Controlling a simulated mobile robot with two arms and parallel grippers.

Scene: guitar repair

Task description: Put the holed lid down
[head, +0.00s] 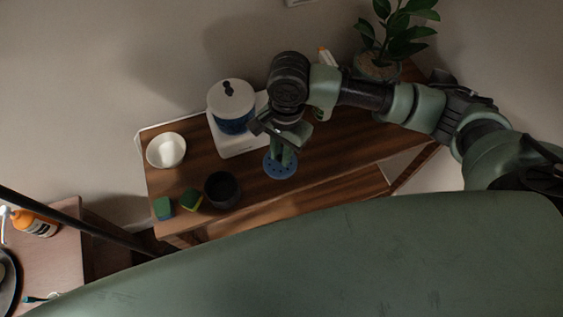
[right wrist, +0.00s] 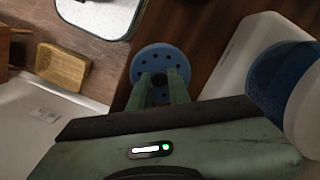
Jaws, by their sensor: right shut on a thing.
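The holed lid (head: 280,165) is a round blue disc with a ring of dark holes. My right gripper (head: 283,155) is shut on its middle from above, in front of the white appliance. In the right wrist view the lid (right wrist: 160,60) shows beyond the two green fingers of the right gripper (right wrist: 161,84), which close on its dark centre. The lid is over the brown wooden table (head: 325,168); I cannot tell whether it touches the top. My left gripper is not in view.
A white appliance with a blue pot (head: 231,124) and white lid stands just behind. A dark cup (head: 221,189), a white bowl (head: 166,150) and sponges (head: 163,208) are to the left. A potted plant (head: 378,66) is at the back right. Bare wood lies right of the lid.

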